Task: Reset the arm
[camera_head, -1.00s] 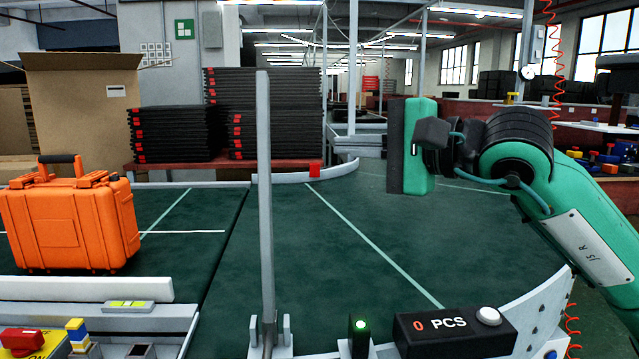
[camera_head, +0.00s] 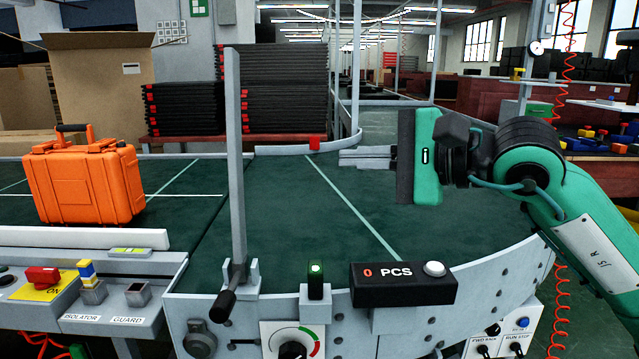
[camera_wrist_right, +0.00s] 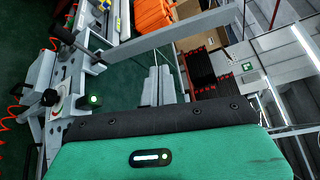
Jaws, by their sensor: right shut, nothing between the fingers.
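My right arm (camera_head: 545,185), green with black joints, comes in from the right and is raised over the green curved conveyor (camera_head: 300,200). My right gripper (camera_head: 343,158) points left, its grey fingers shut together and empty. The two fingers also show side by side in the right wrist view (camera_wrist_right: 157,82), beyond the green and black wrist housing (camera_wrist_right: 165,150). Nothing touches the fingers. My left arm and gripper are not in view.
A grey upright bar (camera_head: 236,150) stands at the conveyor's front, left of the gripper. An orange case (camera_head: 85,185) sits on the belt at left. A black counter box (camera_head: 403,285) reads 0 PCS. Stacked black trays (camera_head: 285,95) and a cardboard box (camera_head: 100,85) are behind.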

